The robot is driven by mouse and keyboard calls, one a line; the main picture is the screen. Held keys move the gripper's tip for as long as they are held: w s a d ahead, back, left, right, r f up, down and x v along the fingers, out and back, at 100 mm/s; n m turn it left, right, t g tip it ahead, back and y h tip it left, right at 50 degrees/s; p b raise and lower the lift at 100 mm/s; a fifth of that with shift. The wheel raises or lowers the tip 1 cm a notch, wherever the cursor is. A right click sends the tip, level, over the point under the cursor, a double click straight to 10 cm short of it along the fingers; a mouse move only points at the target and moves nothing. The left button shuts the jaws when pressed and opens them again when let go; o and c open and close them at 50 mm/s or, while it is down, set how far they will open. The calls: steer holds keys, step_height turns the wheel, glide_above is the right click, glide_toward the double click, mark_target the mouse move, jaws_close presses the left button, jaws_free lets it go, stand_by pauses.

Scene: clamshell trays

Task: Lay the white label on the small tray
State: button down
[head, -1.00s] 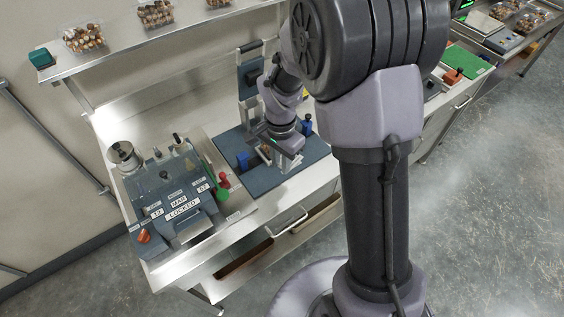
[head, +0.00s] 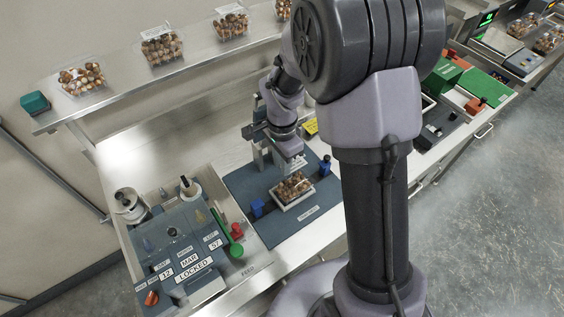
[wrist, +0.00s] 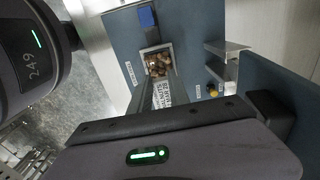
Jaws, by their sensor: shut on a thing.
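The small tray (head: 297,203) stands on the blue-grey mat, filled with brown nut-like pieces. It also shows in the wrist view (wrist: 148,50), beyond my gripper. My gripper (head: 292,163) is above the tray's back edge, pointing down. It is shut on the white label (wrist: 163,95), whose printed face shows in the wrist view. The label appears apart from the tray; the exact gap cannot be told.
Blue blocks stand beside the tray, left (head: 257,207) and right (head: 325,165). A grey label machine (head: 180,245) with a green paddle (head: 236,250) is at left. Clear trays of similar food (head: 162,47) line the shelf above.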

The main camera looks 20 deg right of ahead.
mark_target(283, 186)
steer(key=shift+s+f+b, duration=0.4)
steer(key=shift+s+f, duration=0.1)
steer(key=shift+s, duration=0.05)
steer(key=f+b, duration=0.4)
steer(key=f, duration=0.2)
steer(key=shift+w, duration=0.2)
steer(key=shift+r, duration=0.1)
steer(key=c, duration=1.1)
jaws_free()
steer(key=shift+c, duration=0.2)
